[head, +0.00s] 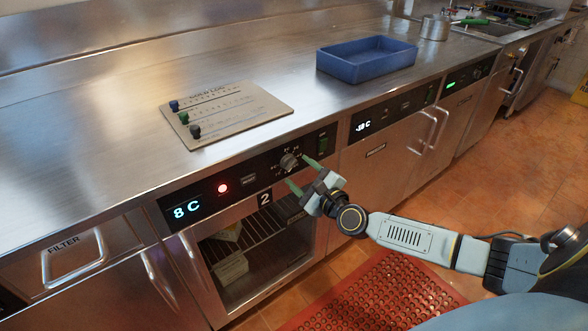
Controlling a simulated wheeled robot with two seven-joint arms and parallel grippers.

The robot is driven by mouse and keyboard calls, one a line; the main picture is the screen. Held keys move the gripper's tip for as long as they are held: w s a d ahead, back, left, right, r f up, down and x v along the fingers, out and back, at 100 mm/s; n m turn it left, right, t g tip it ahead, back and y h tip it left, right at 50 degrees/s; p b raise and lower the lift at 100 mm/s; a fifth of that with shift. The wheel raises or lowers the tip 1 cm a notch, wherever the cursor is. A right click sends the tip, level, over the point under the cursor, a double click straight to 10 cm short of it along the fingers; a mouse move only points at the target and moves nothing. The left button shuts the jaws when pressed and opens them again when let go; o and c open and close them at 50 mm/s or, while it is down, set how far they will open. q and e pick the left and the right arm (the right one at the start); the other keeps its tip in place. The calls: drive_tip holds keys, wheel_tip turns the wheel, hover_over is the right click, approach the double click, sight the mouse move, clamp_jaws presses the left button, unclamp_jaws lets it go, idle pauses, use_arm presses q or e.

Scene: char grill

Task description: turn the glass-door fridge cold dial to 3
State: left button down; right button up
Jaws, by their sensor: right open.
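The glass-door fridge (210,285) stands under the steel counter, with a label "2" above its door. Its control panel shows a blue "8 C" display (186,209) and a lit red light (222,188). The cold dial (289,162) is a round grey knob at the panel's right part; the marks around it are too small to read. My right gripper (303,174) is open in front of the panel, its green fingertips apart on either side just below and right of the dial. I cannot tell whether they touch anything. My left gripper is not in view.
A board with coloured pegs (235,112) lies on the counter above the panel. A blue tray (366,62) stands farther right, near a metal pot (435,27). Another unit with a "-18 C" display (364,126) is to the right. A red mat (385,295) lies on the floor.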

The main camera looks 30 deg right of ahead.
sight(293, 166)
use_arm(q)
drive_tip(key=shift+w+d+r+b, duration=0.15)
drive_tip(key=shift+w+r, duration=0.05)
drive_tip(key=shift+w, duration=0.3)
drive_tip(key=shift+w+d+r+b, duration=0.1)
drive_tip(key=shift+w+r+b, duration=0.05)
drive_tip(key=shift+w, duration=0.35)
use_arm(e)
drive_tip(key=shift+w+a, duration=0.1)
drive_tip(key=shift+w, duration=1.7)
drive_tip(key=shift+c, duration=0.3)
drive_tip(key=c, duration=0.9)
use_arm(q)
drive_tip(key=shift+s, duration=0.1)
